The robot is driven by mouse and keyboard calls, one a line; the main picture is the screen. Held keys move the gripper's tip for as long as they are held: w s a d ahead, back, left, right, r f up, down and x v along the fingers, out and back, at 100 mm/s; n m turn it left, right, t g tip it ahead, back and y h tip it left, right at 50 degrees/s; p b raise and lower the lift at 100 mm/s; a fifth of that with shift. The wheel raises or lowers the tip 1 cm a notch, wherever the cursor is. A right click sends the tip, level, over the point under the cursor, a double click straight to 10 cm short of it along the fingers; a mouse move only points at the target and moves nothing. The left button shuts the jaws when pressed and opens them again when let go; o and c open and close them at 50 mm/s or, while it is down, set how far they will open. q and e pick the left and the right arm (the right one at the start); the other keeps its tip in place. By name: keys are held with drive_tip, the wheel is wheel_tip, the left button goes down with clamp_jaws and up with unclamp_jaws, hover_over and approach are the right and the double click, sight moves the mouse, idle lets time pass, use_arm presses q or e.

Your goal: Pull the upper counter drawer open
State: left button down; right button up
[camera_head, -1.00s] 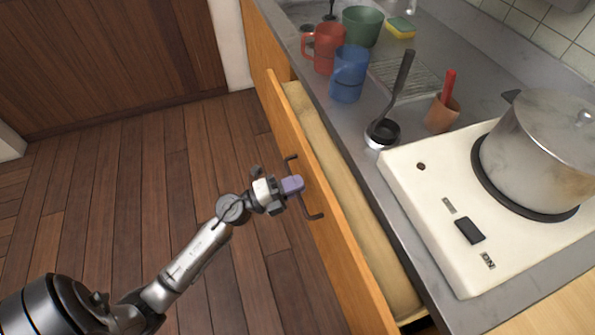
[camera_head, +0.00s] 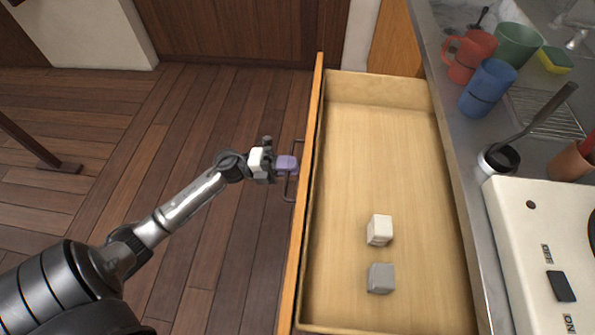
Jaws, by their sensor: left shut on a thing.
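The upper counter drawer (camera_head: 390,150) is pulled well out from the counter, with its wooden inside in view. Its orange-brown front panel (camera_head: 309,150) faces left and carries a dark bar handle (camera_head: 291,187). My left gripper (camera_head: 286,166) is at the handle, its purple fingertips shut on it. A white block (camera_head: 379,230) and a grey block (camera_head: 381,278) lie on the drawer floor towards its near end. My right gripper is not in view.
The wooden floor (camera_head: 200,120) left of the drawer is mostly clear.

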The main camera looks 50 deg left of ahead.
use_arm(q)
drive_tip(key=shift+r+v, duration=0.2)
drive_tip(key=shift+v, duration=0.95)
drive_tip(key=c, duration=1.2)
unclamp_jaws()
drive_tip(key=shift+a, duration=0.1)
drive_tip(key=shift+s, duration=0.1)
drive_tip(key=b+v, duration=0.1)
drive_tip(key=v, duration=1.2)
drive_tip(key=shift+s+a, duration=0.15)
drive_tip(key=shift+a, duration=0.15)
